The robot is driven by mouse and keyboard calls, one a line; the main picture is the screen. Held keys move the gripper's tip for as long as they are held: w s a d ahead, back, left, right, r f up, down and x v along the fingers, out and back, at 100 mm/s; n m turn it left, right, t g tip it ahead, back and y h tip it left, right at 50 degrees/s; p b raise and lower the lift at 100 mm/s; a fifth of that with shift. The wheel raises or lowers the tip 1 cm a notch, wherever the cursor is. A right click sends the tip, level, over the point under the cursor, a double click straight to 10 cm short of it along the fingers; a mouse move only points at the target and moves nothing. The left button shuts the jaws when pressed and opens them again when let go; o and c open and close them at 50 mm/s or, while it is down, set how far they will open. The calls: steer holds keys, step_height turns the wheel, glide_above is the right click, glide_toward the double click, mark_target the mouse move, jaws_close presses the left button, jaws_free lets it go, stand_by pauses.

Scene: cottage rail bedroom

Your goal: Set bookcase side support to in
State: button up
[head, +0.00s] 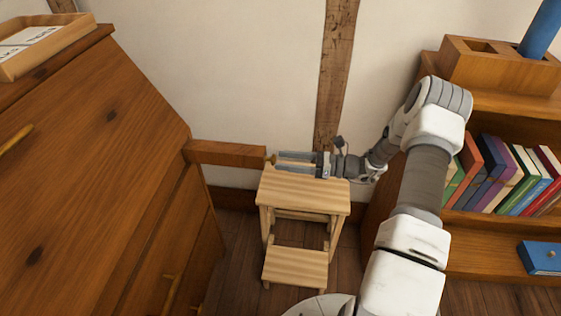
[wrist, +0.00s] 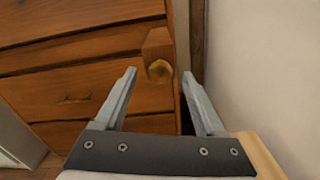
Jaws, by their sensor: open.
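The side support (head: 230,153) is a reddish wooden bar standing out from the right side of the slant-front desk (head: 110,150), toward the bookcase. It ends in a small brass knob (head: 271,159). The bar end (wrist: 158,45) and the knob (wrist: 160,71) also show in the wrist view. My gripper (head: 279,160) is open, its fingers pointing left at the knob. In the wrist view, the knob appears between my two fingertips (wrist: 159,74); I cannot tell whether they touch it.
A light wooden step stool (head: 305,190) stands just below my gripper. The bookcase (head: 440,95) with several books (head: 510,180) is at the right, holding a blue box (head: 540,257). A tray (head: 45,47) lies on the desk top. The wall (head: 240,70) is close behind.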

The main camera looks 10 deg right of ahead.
steer(key=shift+x, duration=1)
jaws_close()
stand_by(0.7)
